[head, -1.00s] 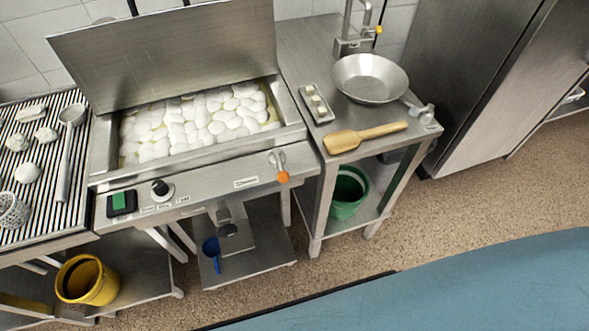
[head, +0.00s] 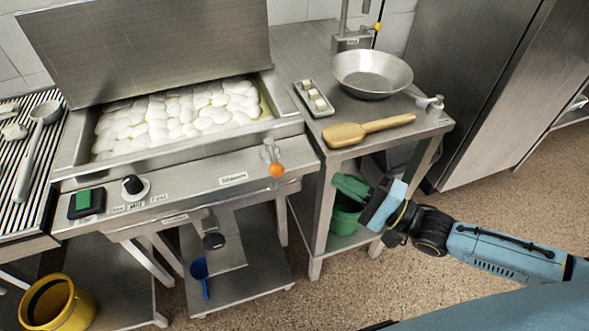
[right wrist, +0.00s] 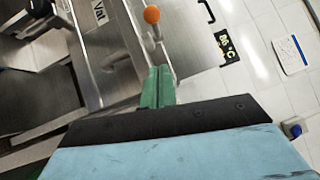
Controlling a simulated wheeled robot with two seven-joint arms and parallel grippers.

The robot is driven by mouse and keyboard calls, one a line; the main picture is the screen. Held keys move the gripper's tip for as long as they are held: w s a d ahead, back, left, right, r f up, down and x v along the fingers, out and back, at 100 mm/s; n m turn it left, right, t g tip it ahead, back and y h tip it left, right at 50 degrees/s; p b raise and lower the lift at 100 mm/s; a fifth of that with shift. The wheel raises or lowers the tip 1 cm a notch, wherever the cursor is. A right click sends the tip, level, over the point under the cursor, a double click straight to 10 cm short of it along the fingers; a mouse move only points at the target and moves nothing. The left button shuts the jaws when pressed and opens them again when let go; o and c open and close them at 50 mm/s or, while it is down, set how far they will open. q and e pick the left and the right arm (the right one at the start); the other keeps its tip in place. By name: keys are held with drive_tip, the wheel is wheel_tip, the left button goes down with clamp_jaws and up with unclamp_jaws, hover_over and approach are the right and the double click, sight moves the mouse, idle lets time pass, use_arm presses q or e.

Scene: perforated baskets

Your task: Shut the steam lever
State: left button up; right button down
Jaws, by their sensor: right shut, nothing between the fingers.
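The steam lever (head: 272,158) is a short metal lever with an orange ball knob on the right of the steamer's front panel, beside a small label. The knob hangs at the lower end. The orange knob also shows in the right wrist view (right wrist: 152,15), beyond the fingertips. My right gripper (head: 338,183) has green fingers and is shut and empty. In the head view it is to the right of the knob and lower in the picture, apart from it. It also shows in the right wrist view (right wrist: 159,72). My left gripper is not in view.
The open steamer vat (head: 290,113) holds many white pieces. A side table (head: 300,50) carries a metal pan (head: 372,73), a wooden paddle (head: 368,129) and a small tray. A green bucket (head: 345,218) stands below. A yellow bucket (head: 50,305) is at lower left.

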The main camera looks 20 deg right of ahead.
sight(294, 168)
drive_tip(key=b+x, duration=0.1)
drive_tip(key=x, duration=0.6)
drive_tip(key=shift+w+a, duration=0.2)
drive_tip(key=shift+w, duration=0.1)
drive_tip(key=shift+a+r, duration=0.25)
drive_tip(key=shift+a, duration=1)
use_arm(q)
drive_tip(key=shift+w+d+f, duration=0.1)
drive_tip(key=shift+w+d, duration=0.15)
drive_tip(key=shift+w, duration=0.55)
use_arm(e)
drive_tip(key=shift+w+a+r, duration=0.1)
drive_tip(key=shift+a, duration=0.6)
